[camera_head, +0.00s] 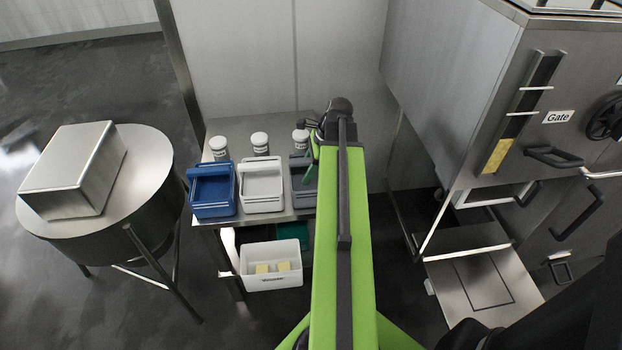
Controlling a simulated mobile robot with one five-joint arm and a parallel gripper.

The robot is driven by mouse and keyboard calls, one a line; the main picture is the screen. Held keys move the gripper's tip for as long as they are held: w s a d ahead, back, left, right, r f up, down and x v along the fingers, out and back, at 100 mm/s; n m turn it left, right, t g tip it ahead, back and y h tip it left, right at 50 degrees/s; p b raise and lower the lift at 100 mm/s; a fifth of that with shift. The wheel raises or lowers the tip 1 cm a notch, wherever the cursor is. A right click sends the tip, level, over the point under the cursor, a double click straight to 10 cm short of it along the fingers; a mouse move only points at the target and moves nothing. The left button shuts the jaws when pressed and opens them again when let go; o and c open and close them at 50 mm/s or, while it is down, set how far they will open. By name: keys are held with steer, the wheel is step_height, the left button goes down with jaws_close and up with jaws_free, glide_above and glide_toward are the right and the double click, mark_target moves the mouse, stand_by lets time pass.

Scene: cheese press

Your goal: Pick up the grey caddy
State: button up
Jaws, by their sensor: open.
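The grey caddy (302,199) stands upright on the steel table at the right end of a row of caddies. My green arm hides its right side. My gripper (312,162) is at the caddy's upper right, over or beside its handle. The jaws are open and hold nothing that I can see. Whether the fingers touch the caddy or straddle its handle cannot be told.
A white caddy (262,187) and a blue caddy (211,190) stand left of the grey one. Several white-lidded jars (260,143) stand behind. A white bin (274,267) sits below. A round steel vat (150,170) is left; the steel press cabinet (470,90) is right.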

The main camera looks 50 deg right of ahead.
jaws_close()
stand_by(0.4)
